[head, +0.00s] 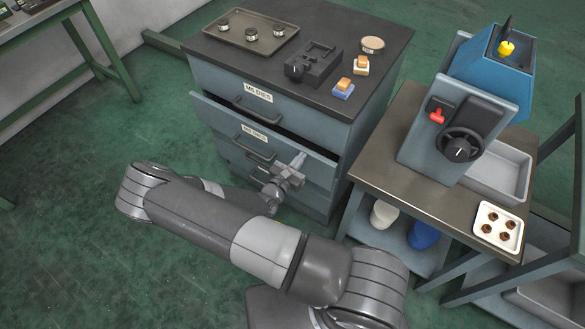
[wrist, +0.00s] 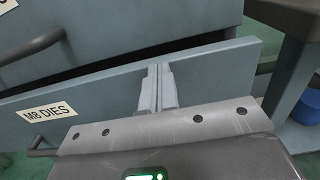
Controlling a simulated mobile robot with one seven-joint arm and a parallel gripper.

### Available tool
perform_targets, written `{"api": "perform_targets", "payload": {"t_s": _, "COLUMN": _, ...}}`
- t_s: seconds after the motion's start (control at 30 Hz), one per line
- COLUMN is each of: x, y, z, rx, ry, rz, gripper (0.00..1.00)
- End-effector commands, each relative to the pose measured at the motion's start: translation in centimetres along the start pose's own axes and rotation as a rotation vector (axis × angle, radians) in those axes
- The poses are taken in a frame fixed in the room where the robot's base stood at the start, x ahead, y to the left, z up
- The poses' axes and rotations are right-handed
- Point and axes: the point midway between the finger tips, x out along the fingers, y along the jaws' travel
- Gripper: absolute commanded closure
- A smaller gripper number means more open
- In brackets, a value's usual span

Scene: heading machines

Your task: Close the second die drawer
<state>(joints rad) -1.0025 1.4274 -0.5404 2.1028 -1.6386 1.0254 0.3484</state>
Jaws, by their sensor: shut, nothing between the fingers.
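The second die drawer (head: 214,116), labelled M8 DIES, is pulled partly out of the blue-grey cabinet, with a dark gap above its front. Its front (wrist: 112,88) also spans the wrist view, with the label at the left and its handle (wrist: 42,147) at the lower left. My gripper (head: 298,160) is at the right part of this drawer's front, right of the handle. In the wrist view its fingers (wrist: 158,72) are together and empty, pointing at the front. I cannot tell whether they touch it.
The M6 DIES drawer (head: 230,96) above looks closed. The cabinet top (head: 335,22) holds a tray (head: 287,40), a dark fixture (head: 313,66) and small blocks. A workbench (head: 385,160) with a blue machine (head: 492,68) stands close at the right. Green floor (head: 70,200) is clear at the left.

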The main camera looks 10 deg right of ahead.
Motion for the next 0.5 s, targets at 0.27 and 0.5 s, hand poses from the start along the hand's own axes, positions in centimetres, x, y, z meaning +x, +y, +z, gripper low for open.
{"api": "perform_targets", "payload": {"t_s": 0.27, "x": 0.94, "y": 0.0, "z": 0.02, "rx": 0.0, "ry": -0.001, "rz": 0.0, "gripper": 1.0}}
{"api": "perform_targets", "payload": {"t_s": 0.5, "x": 0.93, "y": 0.01, "z": 0.01, "rx": 0.0, "ry": -0.001, "rz": 0.0, "gripper": 1.0}}
